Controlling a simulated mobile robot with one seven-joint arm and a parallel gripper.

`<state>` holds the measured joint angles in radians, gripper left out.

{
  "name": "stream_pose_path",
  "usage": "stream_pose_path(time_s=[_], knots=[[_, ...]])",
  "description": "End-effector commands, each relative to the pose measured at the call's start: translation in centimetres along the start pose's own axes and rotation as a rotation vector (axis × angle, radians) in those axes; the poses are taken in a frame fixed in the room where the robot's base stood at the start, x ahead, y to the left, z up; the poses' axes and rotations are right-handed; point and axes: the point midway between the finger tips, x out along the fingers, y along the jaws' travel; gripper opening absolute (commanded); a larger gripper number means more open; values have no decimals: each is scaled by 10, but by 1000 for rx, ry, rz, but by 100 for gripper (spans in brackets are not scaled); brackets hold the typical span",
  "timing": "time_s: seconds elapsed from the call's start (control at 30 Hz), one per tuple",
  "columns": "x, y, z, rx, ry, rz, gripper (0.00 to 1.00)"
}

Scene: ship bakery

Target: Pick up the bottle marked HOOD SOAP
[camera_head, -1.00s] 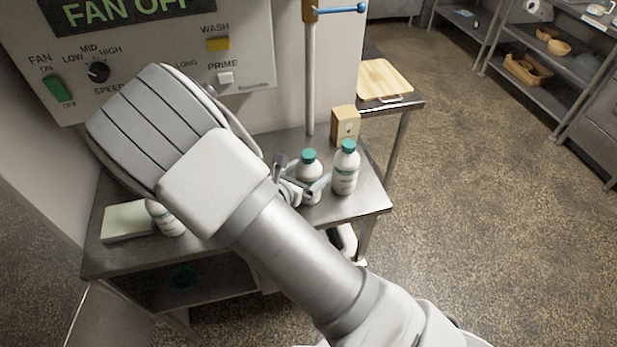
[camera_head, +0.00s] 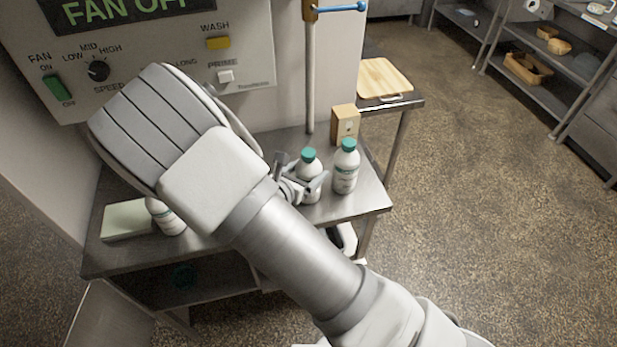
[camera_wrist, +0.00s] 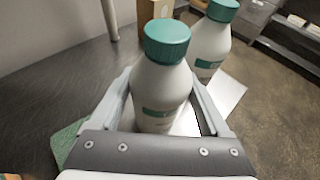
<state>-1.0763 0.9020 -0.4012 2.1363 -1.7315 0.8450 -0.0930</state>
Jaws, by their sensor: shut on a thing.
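My gripper (camera_head: 301,188) is at the steel table and shut on a white bottle (camera_head: 309,166) with a green cap. In the wrist view the held bottle (camera_wrist: 160,85) stands upright between the two fingers of my gripper (camera_wrist: 168,105). Its label has a green band, but the words are too small to read. A second white bottle (camera_head: 346,168) with a green cap stands just right of it; it also shows in the wrist view (camera_wrist: 209,48). A third white bottle (camera_head: 163,216) is at the left, partly hidden by my arm. I cannot read which is marked HOOD SOAP.
The steel table (camera_head: 260,232) also carries a cardboard box (camera_head: 345,123) at the back and a pale green pad (camera_head: 126,220) at the left. A control panel (camera_head: 140,50) and a vertical pole (camera_head: 310,80) stand behind. A wooden board (camera_head: 384,78) lies on a side stand.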

Motion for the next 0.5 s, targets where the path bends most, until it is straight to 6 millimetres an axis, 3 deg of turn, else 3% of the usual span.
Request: stream_pose_path(time_s=[0.5], knots=[[-6,0,16,5,-3,0,0]])
